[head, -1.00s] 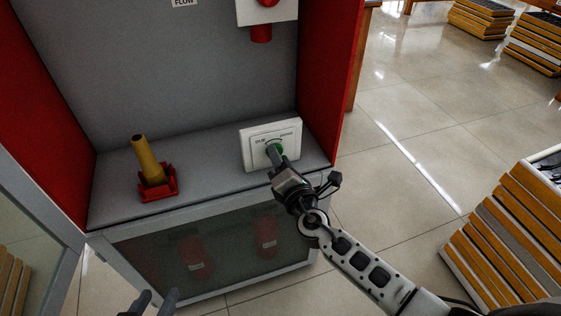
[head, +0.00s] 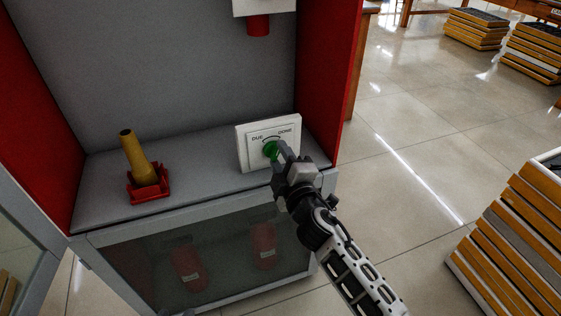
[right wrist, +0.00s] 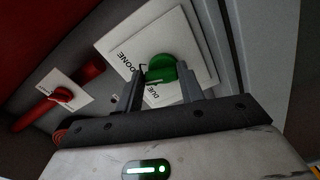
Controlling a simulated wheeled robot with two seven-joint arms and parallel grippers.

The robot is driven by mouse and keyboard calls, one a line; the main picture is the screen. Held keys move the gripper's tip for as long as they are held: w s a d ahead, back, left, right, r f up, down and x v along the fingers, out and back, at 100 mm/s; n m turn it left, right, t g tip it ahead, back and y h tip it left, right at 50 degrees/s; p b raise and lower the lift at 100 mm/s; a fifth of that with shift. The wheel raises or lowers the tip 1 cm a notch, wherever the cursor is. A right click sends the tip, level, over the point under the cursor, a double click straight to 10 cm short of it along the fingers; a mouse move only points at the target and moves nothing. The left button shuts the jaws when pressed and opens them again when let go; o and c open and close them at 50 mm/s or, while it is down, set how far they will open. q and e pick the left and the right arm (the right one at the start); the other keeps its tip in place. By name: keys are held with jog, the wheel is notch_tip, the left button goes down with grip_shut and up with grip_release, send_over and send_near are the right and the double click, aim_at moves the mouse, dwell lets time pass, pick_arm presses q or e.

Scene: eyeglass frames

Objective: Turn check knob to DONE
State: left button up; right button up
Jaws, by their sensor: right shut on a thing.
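The check knob (head: 270,150) is a green round knob on a white plate (head: 243,157) marked DUE at the left and DONE at the right. In the right wrist view the knob (right wrist: 162,68) sits between my two fingers, with DONE at the upper left and DUE below it. My right gripper (head: 279,156) is shut on the knob, coming from the front right. The fingers hide part of the knob, and I cannot tell which label it points to. My left gripper is out of view.
A red wall (head: 327,75) rises close to the right of the plate. A white box with a red cylinder (head: 259,25) hangs above.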

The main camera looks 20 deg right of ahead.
jog(key=shift+m, duration=0.9)
jog(key=shift+f+m, duration=0.15)
jog(key=shift+m, duration=1.15)
jog(key=o, duration=1)
jog(key=shift+s, duration=0.1)
jog(key=s, duration=0.7)
jog(key=shift+s+d+p, duration=0.15)
jog(key=shift+s+p, duration=0.05)
jog(key=shift+p, duration=0.15)
